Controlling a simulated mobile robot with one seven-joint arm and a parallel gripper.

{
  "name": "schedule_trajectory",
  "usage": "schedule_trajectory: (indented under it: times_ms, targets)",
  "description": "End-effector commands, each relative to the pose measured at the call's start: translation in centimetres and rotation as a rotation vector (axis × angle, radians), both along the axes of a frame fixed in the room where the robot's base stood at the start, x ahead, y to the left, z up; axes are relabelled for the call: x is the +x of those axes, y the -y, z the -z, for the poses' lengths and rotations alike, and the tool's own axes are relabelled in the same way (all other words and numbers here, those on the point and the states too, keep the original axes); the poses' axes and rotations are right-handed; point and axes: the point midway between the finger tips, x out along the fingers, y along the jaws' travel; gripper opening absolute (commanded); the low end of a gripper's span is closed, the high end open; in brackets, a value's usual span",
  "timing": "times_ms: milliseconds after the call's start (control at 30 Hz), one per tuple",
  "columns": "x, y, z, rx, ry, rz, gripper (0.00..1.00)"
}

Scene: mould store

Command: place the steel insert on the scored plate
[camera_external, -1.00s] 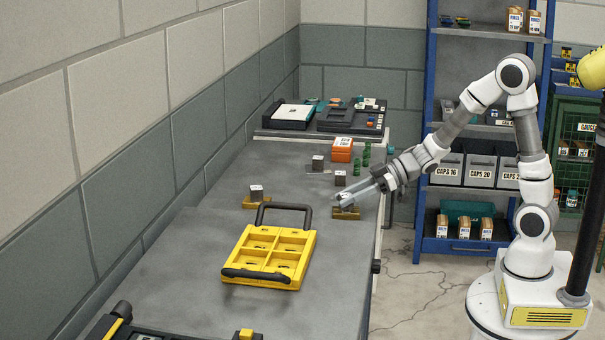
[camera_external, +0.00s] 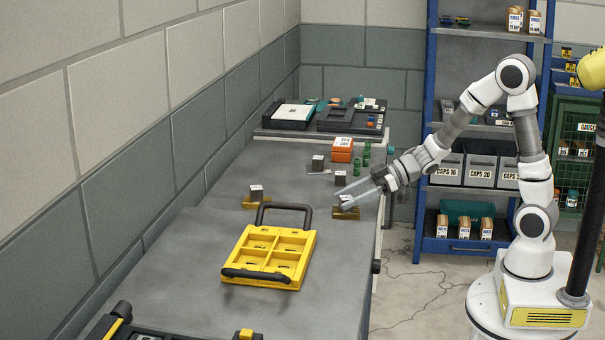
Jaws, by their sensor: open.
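A small grey metal block (camera_external: 345,202), likely the steel insert, sits on a brass-coloured plate (camera_external: 346,214) near the bench's right edge. A second brass-coloured plate (camera_external: 250,203) to the left carries a similar block (camera_external: 257,192). The scoring is too small to see, so I cannot tell which plate is the scored one.
Green cylinders (camera_external: 366,155) and an orange box (camera_external: 342,150) are beyond. A yellow compartment tray (camera_external: 306,262) with black handles lies in front.

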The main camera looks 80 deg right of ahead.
Motion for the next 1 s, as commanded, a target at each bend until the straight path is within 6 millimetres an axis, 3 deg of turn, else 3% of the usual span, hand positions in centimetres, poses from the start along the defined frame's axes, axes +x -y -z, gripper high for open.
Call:
schedule_trajectory:
  times_ms: [533, 700, 1000]
  targets:
    - [-8.9, 3.8, -4.2, 0.0, -0.001, 0.005, 0.7]
    - [-9.9, 4.2, -4.5, 0.0, -0.001, 0.002, 0.7]
    - [-10.1, 4.2, -4.5, 0.0, -0.001, 0.002, 0.7]
